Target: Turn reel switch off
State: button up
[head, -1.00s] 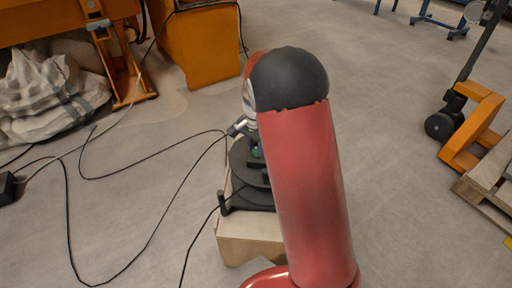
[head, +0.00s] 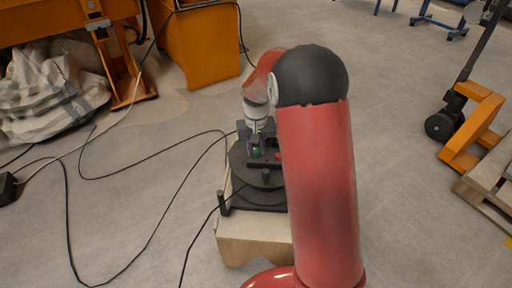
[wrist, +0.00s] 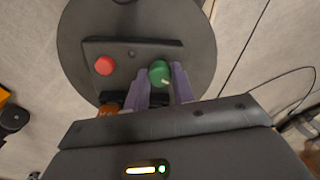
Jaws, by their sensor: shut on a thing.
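The reel switch is a green knob (wrist: 159,71) on a black control box (wrist: 130,52). In the wrist view my gripper (wrist: 161,82) has its two purple-grey fingers on either side of the knob and is shut on it. A small pale mark shows on the knob. A red button (wrist: 104,65) sits on the same box, left of the knob. In the head view my gripper (head: 253,128) is over the box, and the green knob (head: 255,152) is a small spot below it. My red arm hides the right side of the reel.
The round black reel (head: 250,182) lies on a cardboard-coloured box (head: 245,248). Black cables (head: 150,238) run over the floor at left. An orange pallet jack (head: 476,125) and a wooden pallet (head: 490,188) stand at right. Open floor lies between.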

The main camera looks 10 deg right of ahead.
aim_at(256, 150)
jog(key=shift+n, duration=0.5)
jog(key=o, duration=1)
notch_tip(256, 150, up, 8)
jog(key=shift+f, duration=0.1)
dwell(0.4)
